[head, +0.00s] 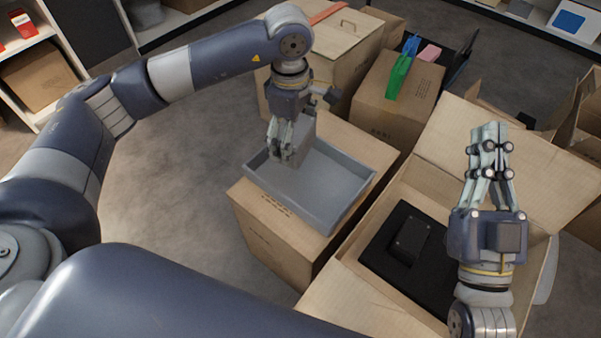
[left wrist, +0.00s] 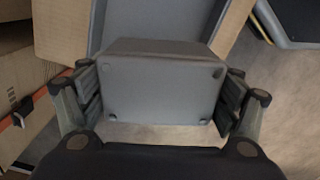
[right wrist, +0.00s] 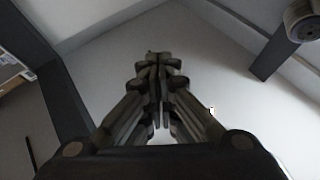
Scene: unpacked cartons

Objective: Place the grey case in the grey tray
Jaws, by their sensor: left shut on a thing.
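The grey tray (head: 325,203) rests on a closed carton and looks empty inside. My left gripper (head: 284,158) is at the tray's back left part, shut on the grey case (head: 303,137). In the left wrist view the case (left wrist: 162,90) sits between both fingers, its flat side with small feet showing. The tray (left wrist: 150,20) shows behind it. I cannot tell whether the case touches the tray floor. My right gripper (head: 488,135) points up over the open carton, fingers together and empty; the right wrist view shows its fingers (right wrist: 158,70) meeting.
The carton (head: 262,232) under the tray stands left of an open carton (head: 480,133) holding a black item (head: 410,238). Another carton (head: 385,115) behind carries green, blue and pink items. A taller carton (head: 345,50) stands behind my left gripper. Floor is free at left.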

